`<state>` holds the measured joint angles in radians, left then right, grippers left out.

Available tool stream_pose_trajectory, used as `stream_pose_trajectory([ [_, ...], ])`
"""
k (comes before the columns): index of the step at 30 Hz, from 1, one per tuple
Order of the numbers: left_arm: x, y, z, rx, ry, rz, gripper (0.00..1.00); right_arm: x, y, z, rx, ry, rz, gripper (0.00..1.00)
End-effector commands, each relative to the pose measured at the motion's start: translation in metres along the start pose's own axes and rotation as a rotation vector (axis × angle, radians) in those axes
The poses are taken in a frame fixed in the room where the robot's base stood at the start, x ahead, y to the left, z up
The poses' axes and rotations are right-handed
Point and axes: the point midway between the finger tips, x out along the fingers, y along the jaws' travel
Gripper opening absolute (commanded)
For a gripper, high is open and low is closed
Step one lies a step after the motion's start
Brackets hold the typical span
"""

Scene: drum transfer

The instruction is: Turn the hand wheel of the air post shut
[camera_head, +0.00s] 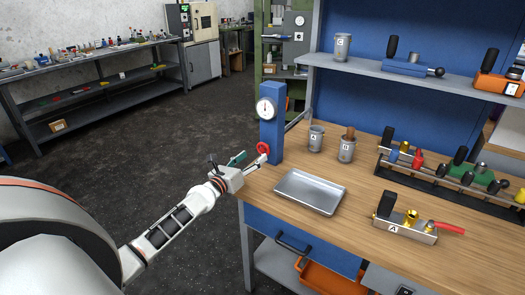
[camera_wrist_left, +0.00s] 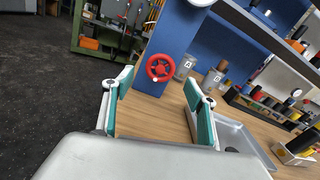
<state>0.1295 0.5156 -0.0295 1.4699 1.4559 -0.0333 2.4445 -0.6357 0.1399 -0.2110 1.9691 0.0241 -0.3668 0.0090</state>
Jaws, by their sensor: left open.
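The blue air post (camera_head: 271,125) stands at the left edge of the wooden bench, with a round gauge (camera_head: 266,109) near its top. Its red hand wheel (camera_head: 263,148) sits low on the post; in the left wrist view the spoked red wheel (camera_wrist_left: 159,68) faces me. My left gripper (camera_head: 250,159) is open and empty just in front of the wheel. In the left wrist view the teal-padded fingers of my left gripper (camera_wrist_left: 157,83) are spread, with the wheel beyond and between their tips, seemingly apart from them. My right gripper is not in view.
A metal tray (camera_head: 310,192) lies on the bench right of my left gripper. Metal cups marked A (camera_head: 316,139) and B (camera_head: 346,149) stand right of the post. Fixtures (camera_head: 405,222) fill the bench's right side. Open floor (camera_head: 165,135) lies left of the bench.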

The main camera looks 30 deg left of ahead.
Motion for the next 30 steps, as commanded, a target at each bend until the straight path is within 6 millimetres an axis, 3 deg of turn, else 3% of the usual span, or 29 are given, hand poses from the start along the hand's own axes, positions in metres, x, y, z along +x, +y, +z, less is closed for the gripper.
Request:
stream_pose_trajectory([
  [3,0.019,0.0,-0.001,0.0,-0.001,0.0,0.57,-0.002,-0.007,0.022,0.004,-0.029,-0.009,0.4],
  [9,0.045,0.0,-0.002,0.002,0.0,0.0,0.57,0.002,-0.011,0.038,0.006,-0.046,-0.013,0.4],
  [15,0.059,0.0,-0.001,0.002,0.001,-0.001,0.57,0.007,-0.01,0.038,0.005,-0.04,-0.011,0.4],
  [25,0.062,-0.001,-0.001,0.002,0.001,-0.001,0.57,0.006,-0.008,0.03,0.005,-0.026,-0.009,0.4],
  [26,0.062,-0.001,0.0,0.002,0.001,-0.001,0.55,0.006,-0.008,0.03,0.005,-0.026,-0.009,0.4],
  [30,0.062,-0.001,0.0,0.002,0.001,-0.001,0.19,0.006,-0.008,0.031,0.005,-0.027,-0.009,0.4],
])
